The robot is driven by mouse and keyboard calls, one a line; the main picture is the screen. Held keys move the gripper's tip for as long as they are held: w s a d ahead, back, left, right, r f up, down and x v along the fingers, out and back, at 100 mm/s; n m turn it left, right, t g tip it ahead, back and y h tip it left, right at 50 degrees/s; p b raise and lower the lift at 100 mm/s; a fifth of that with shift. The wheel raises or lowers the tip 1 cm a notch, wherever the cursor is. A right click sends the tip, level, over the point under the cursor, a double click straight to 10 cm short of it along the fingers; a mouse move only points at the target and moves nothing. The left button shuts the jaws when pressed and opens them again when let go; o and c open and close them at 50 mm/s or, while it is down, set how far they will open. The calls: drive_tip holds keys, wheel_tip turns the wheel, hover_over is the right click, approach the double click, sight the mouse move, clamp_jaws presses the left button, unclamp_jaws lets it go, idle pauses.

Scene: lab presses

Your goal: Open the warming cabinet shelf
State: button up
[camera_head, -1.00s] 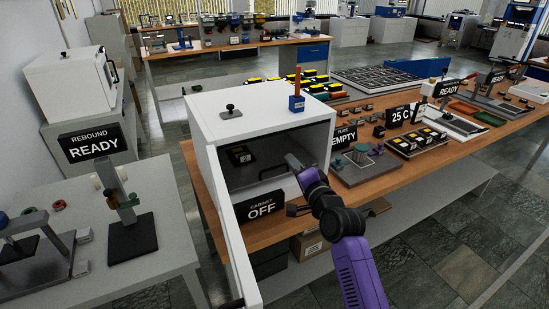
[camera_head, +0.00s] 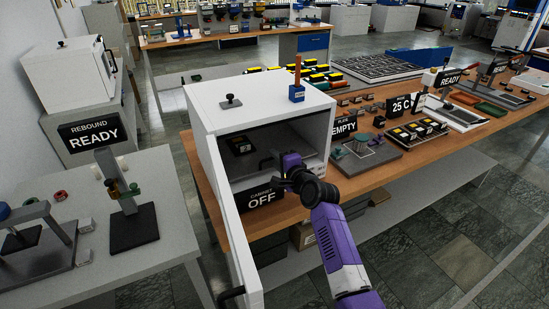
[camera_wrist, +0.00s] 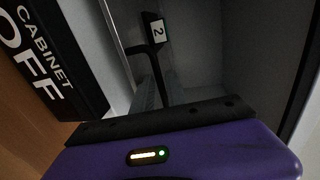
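The white warming cabinet (camera_head: 262,110) stands on the wooden bench with its door (camera_head: 232,245) swung open towards me. Inside is a dark grey shelf (camera_head: 255,168) bearing a small dark block (camera_head: 240,147). My gripper (camera_head: 270,162) is at the cabinet's open front, by the shelf's front edge, and hides part of it. In the wrist view, a black bar like a handle (camera_wrist: 152,50) and a label with a 2 lie just ahead of my gripper (camera_wrist: 158,92). The fingers are dark and partly hidden; I cannot tell whether they grip the bar.
A black sign reading CABINET OFF (camera_head: 261,198) stands in front of the cabinet, close below my gripper. A blue holder (camera_head: 297,94) stands on the cabinet top. A PLATE EMPTY sign (camera_head: 343,125) and a fixture (camera_head: 362,155) are to the right. The floor in front is clear.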

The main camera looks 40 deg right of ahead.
drive_tip(key=shift+w, duration=0.25)
clamp_jaws()
idle(1.4)
